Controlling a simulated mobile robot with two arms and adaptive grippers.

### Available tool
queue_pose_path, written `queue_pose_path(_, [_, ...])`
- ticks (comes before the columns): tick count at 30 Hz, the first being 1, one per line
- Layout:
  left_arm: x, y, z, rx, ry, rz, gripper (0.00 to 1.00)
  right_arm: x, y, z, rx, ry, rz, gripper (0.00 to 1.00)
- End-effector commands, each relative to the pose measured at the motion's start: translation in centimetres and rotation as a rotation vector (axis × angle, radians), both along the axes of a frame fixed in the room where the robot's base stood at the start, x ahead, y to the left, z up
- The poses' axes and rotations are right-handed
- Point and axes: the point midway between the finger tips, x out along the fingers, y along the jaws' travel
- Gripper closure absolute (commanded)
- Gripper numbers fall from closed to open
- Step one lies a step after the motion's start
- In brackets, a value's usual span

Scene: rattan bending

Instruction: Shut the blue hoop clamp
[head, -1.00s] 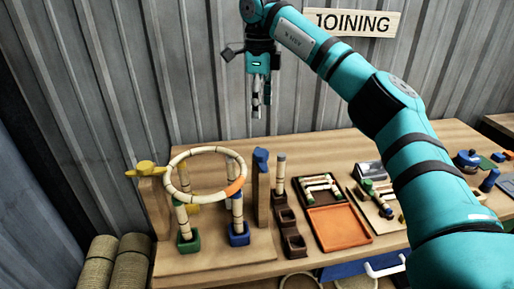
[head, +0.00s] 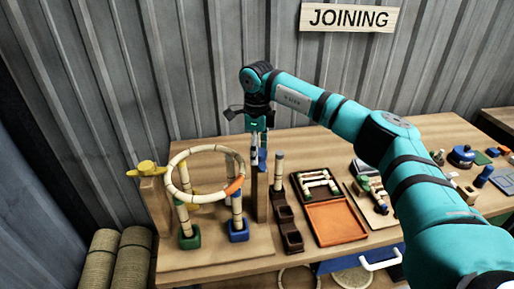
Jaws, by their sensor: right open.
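The blue hoop clamp (head: 263,158) sits on top of the right wooden post (head: 261,200) of the bending jig. It is partly hidden by my right gripper (head: 257,170), which points down at the top of that post. The gripper is open and holds nothing; I cannot tell whether its fingers touch the clamp. The rattan hoop (head: 188,194), pale with an orange section, rests level to the left of the clamp, above the green and blue foot blocks. My left gripper is not in view.
A yellow clamp (head: 147,168) sits on the left post. To the right stand an upright rattan piece in a dark stepped holder (head: 291,240), a dark tray of pieces (head: 319,175) and an orange tray (head: 335,223). Corrugated wall lies behind.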

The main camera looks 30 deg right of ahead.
Motion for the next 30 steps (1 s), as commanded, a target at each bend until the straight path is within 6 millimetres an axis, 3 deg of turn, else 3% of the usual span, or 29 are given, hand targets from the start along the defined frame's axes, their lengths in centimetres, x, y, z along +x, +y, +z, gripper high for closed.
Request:
queue_pose_path(3, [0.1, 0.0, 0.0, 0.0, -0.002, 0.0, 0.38, 0.0, 0.0, 0.0, 0.0, 0.0, 0.0, 0.39])
queue_pose_path(15, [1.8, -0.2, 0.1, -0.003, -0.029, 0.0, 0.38, 0.0, 0.0, 0.0, 0.0, 0.0, 0.0, 0.92])
queue_pose_path(30, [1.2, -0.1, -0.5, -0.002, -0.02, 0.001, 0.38, 0.1, -0.1, -0.1, 0.0, 0.001, -0.133, 0.93])
